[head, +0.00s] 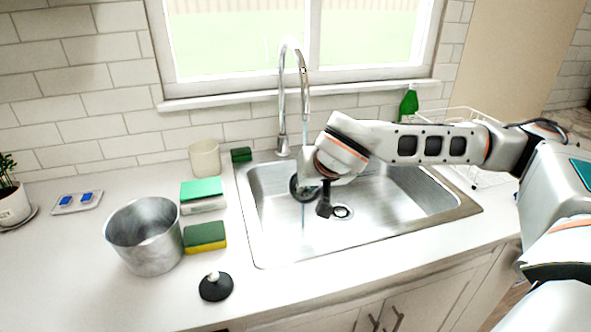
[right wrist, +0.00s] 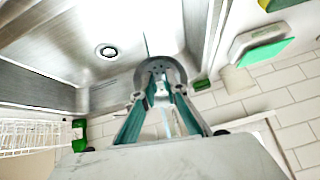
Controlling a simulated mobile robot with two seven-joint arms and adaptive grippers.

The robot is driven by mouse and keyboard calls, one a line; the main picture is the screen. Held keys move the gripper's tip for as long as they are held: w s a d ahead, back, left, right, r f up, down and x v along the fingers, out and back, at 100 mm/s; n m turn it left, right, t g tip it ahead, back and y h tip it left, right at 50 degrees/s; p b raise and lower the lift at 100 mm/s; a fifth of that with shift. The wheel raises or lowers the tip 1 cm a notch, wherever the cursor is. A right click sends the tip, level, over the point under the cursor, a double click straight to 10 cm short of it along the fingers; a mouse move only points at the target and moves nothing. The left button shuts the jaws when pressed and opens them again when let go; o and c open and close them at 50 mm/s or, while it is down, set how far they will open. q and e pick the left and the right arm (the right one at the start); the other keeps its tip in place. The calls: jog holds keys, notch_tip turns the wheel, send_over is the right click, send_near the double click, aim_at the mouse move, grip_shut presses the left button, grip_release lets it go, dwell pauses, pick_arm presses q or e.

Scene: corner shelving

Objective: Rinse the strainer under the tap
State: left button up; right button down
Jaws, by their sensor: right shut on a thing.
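My right gripper (head: 312,196) is over the sink basin, below the tap (head: 283,100). In the right wrist view its two fingers (right wrist: 160,98) close on the strainer (right wrist: 157,68), a round grey piece with small holes. In the head view the strainer (head: 297,189) is a dark disc at the left of the gripper, partly hidden by it. A thin pale stream of water (head: 303,228) shows below it, falling into the basin. Whether the water meets the strainer is hard to tell. My left gripper is not in view.
The steel sink (head: 258,245) has a drain (head: 342,212). Left on the counter are a metal pot (head: 148,245), a sponge (head: 205,240), a green-topped box (head: 203,196), a cup (head: 204,158) and a black stopper (head: 215,290). A wire rack (head: 478,172) stands at right.

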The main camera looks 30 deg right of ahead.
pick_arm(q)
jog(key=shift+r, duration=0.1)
pick_arm(e)
jog(key=shift+r, duration=0.1)
dwell(0.4)
